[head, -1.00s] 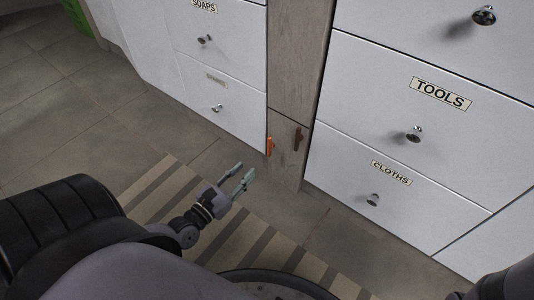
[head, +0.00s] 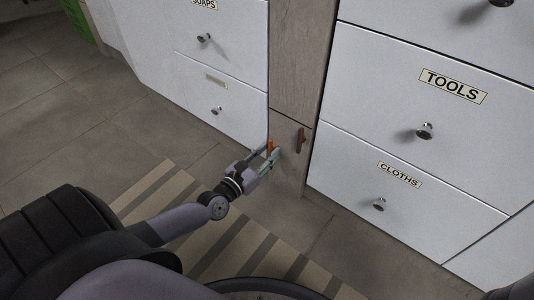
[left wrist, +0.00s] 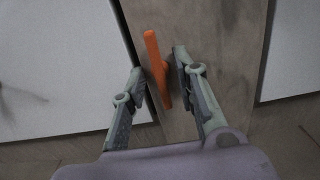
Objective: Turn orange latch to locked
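The orange latch (left wrist: 157,70) is a narrow bar on the wooden panel between the white drawer fronts. In the left wrist view it is nearly upright, its top tilted a little to the left. In the head view the latch (head: 270,146) is partly hidden by my left gripper (head: 267,151). My left gripper (left wrist: 158,75) is open, with one finger on each side of the latch; a gap shows on both sides, so it is not clamped. My right gripper is not in view.
White drawers marked TOOLS (head: 440,65) and CLOTHS (head: 370,210) are at the right. A striped mat (head: 160,190) lies on the tiled floor below.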

